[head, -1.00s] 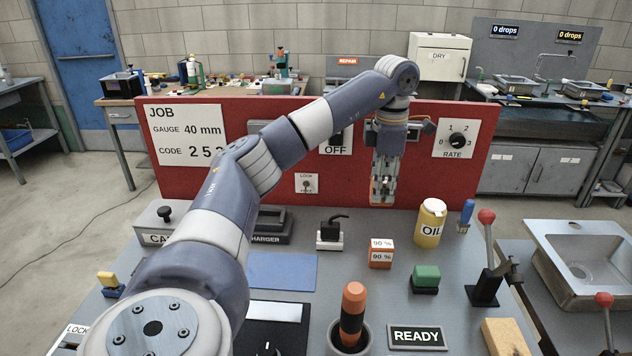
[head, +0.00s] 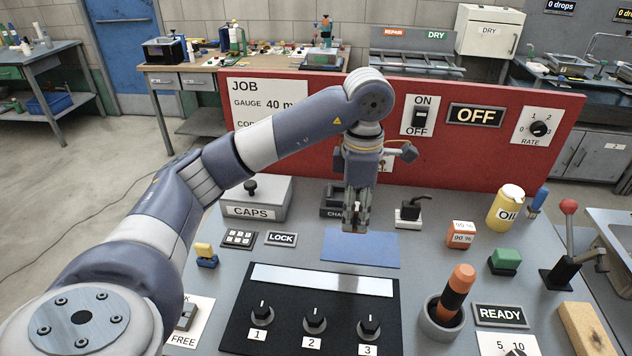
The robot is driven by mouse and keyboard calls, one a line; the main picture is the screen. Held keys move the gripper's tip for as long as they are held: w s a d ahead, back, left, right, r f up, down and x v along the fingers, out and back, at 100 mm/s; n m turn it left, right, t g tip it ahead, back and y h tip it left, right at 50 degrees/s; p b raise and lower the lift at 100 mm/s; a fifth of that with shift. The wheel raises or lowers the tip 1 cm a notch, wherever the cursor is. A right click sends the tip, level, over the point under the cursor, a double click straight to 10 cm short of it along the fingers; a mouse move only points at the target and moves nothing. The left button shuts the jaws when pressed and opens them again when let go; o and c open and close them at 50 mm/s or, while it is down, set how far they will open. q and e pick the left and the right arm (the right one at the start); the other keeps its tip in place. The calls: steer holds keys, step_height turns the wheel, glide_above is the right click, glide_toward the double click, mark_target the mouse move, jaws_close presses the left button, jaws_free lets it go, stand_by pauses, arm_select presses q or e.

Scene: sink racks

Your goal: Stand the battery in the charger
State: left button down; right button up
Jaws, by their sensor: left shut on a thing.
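My left gripper (head: 355,222) comes down in front of the charger (head: 330,208), its fingertips over the back part of the blue mat. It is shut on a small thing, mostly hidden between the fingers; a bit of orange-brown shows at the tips. I cannot tell for sure that it is the battery. The charger is a low dark box at the back of the bench, its label partly covered by the gripper. An orange block with "90 %" labels (head: 461,235) stands on the bench to the right. My right gripper is not in view.
A CAPS box (head: 257,203) stands left of the charger, and a black plug on a white block (head: 408,211) to its right. The blue mat (head: 372,252) is clear. A knob panel (head: 270,315) and an orange-black handle in a cup (head: 455,293) are nearer.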

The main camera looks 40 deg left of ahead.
arm_select(q)
steer(key=w+a+p, duration=0.1)
steer(key=w+a, duration=0.2)
steer(key=w+a+p, duration=0.1)
steer(key=w+a, duration=0.2)
steer(key=w, duration=0.1)
steer(key=w+a+f+p, duration=0.1)
steer(key=w+a+p, duration=0.1)
steer(key=w+a, duration=0.1)
steer(key=shift+w+a+f, duration=0.1)
steer(key=shift+w+a, duration=0.05)
steer(key=shift+w, duration=0.4)
steer(key=shift+w+a+f, duration=0.1)
steer(key=shift+w+a, duration=0.2)
step_height(320, 180, down, 3)
steer(key=shift+s+r+p, duration=0.1)
steer(key=shift+r+p, duration=0.1)
steer(key=shift+p, duration=0.8)
steer(key=shift+f, duration=0.5)
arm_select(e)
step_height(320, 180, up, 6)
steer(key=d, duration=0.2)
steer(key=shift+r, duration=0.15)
arm_select(q)
steer(key=shift+f, duration=0.1)
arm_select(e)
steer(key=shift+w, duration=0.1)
arm_select(q)
steer(key=c, duration=1.3)
jaws_free()
